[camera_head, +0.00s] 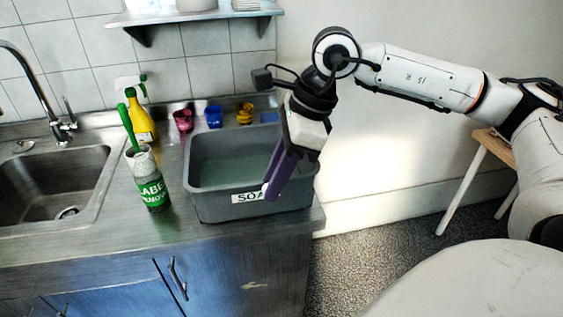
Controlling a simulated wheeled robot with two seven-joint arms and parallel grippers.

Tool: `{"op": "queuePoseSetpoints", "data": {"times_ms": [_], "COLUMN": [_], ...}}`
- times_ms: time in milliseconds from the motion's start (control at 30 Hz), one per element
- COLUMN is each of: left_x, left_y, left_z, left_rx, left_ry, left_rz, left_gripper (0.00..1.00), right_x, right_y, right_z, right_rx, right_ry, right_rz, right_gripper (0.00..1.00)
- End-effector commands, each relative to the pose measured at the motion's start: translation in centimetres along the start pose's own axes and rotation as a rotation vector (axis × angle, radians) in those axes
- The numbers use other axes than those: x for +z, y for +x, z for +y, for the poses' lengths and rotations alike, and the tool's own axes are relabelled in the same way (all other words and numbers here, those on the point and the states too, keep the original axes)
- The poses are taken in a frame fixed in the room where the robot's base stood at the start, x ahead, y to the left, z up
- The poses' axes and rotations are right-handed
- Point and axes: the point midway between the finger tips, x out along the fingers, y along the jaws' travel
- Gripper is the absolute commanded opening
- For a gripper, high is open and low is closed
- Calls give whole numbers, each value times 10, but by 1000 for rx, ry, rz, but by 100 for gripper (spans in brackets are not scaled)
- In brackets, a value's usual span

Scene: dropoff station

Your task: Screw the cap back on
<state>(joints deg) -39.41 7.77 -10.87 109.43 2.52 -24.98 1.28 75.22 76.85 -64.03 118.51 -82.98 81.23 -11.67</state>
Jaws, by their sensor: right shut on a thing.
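A green-labelled bottle (151,181) reading roughly "LABEL REMOVER" stands upright on the steel counter, left of the grey bin. A green-handled tool (128,125) rises at its top; I cannot tell whether it sits in the bottle or behind it. My right gripper (271,187) points down over the front right of the bin, with purple fingers shut. A small white thing (265,190) shows at the fingertips; I cannot tell whether it is the cap. No cap shows clearly elsewhere. My left gripper is out of view.
The grey bin (204,209), marked "SOA…", holds liquid and stands near the counter's right end. Behind are a yellow spray bottle (141,122) and red (183,121), blue (214,116) and yellow (245,114) cups. A sink (62,183) lies left. A shelf (190,15) hangs above.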

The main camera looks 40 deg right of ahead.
Motion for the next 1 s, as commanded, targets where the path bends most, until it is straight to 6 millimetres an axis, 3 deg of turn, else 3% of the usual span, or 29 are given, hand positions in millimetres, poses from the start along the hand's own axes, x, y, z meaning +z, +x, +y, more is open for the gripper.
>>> {"op": "queuePoseSetpoints", "data": {"times_ms": [267,500,700,833,1000], "left_x": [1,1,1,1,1], "left_y": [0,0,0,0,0], "left_z": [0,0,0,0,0], "left_rx": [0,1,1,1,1], "left_ry": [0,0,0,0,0], "left_rz": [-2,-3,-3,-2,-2], "left_gripper": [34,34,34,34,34], "right_x": [9,16,18,19,18], "right_y": [28,55,71,76,78], "right_z": [24,56,78,84,86], "right_rx": [258,542,734,800,823], "right_ry": [-647,-1368,-1852,-2012,-2065], "right_rz": [-9,-14,-9,-9,-11], "right_gripper": [3,3,3,3,3]}}
